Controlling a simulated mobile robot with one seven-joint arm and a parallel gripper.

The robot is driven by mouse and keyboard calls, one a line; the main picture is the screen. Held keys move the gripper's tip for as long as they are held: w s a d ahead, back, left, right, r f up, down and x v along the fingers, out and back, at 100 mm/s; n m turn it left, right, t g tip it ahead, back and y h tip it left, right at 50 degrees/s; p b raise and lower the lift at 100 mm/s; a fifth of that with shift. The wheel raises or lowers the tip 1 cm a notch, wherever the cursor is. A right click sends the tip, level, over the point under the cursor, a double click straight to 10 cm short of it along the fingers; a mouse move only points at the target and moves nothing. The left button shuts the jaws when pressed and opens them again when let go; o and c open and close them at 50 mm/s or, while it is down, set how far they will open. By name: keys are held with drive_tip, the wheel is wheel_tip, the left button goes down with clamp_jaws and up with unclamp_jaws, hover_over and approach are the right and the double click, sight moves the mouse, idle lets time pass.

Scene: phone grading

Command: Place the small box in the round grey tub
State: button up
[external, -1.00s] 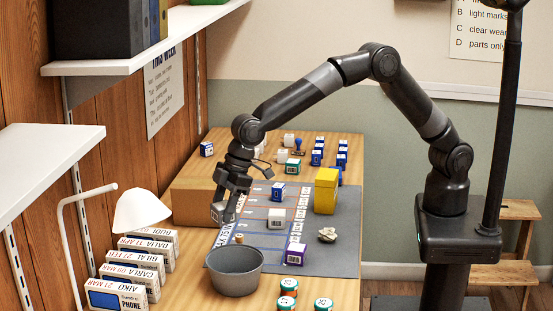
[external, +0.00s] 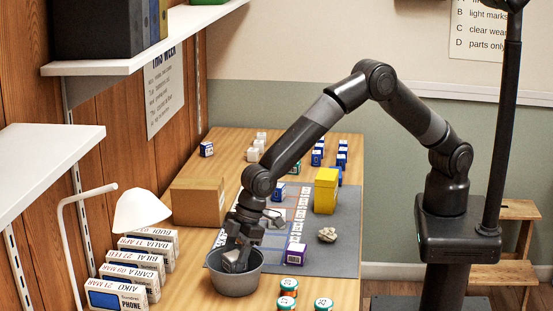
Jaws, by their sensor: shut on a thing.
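The round grey tub (external: 234,284) stands upright on the near left part of the table, by the front edge of the grey mat. My gripper (external: 236,264) points down into the tub's mouth, its fingertips below the rim line. It is shut on the small box, a pale block seen in its jaws a second ago. The box is now mostly hidden by the fingers and the tub, so I cannot tell whether it touches the tub's floor.
A cardboard box (external: 198,203) stands behind the tub. A purple-and-white box (external: 296,254), a crumpled pale lump (external: 327,235) and a yellow box (external: 326,191) are on the mat (external: 343,258). Several small jars (external: 289,287) stand at front right. A white lamp (external: 141,211) is at left.

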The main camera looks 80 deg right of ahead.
drive_tip(key=shift+f, duration=2.25)
drive_tip(key=shift+f, duration=0.15)
drive_tip(key=o, duration=1)
drive_tip(key=v, duration=1.2)
